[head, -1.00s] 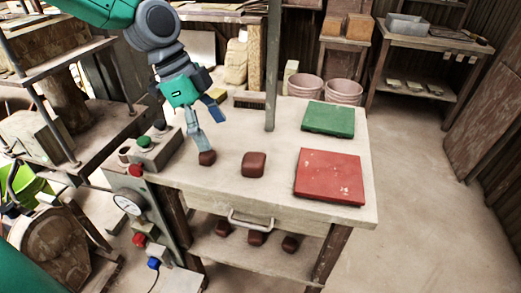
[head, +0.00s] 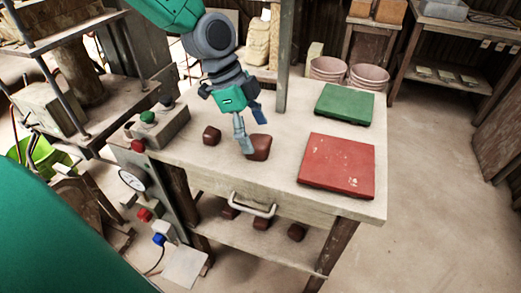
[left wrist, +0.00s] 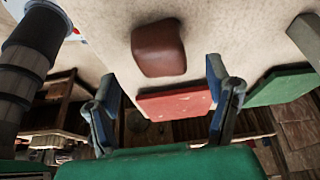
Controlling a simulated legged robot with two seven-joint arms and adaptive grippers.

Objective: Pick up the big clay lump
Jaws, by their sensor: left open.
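The big clay lump (head: 260,149), reddish brown and blocky, lies on the worktable (head: 235,173). In the left wrist view the big lump (left wrist: 158,48) sits ahead of the fingers, about midway across the gap between them. A smaller clay lump (head: 212,136) lies on the table to its left. My left gripper (head: 252,132) is open and empty, its fingers pointing down over the big lump; one fingertip overlaps the lump's left edge in the head view. I cannot tell whether it touches. My left gripper also shows in the left wrist view (left wrist: 165,88). My right gripper is not in view.
A red slab (head: 337,167) and a green slab (head: 344,104) lie on the table's right side. A post (head: 281,80) rises behind my gripper. A button box (head: 160,124) stands at the left edge. More lumps (head: 262,223) lie on the shelf below.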

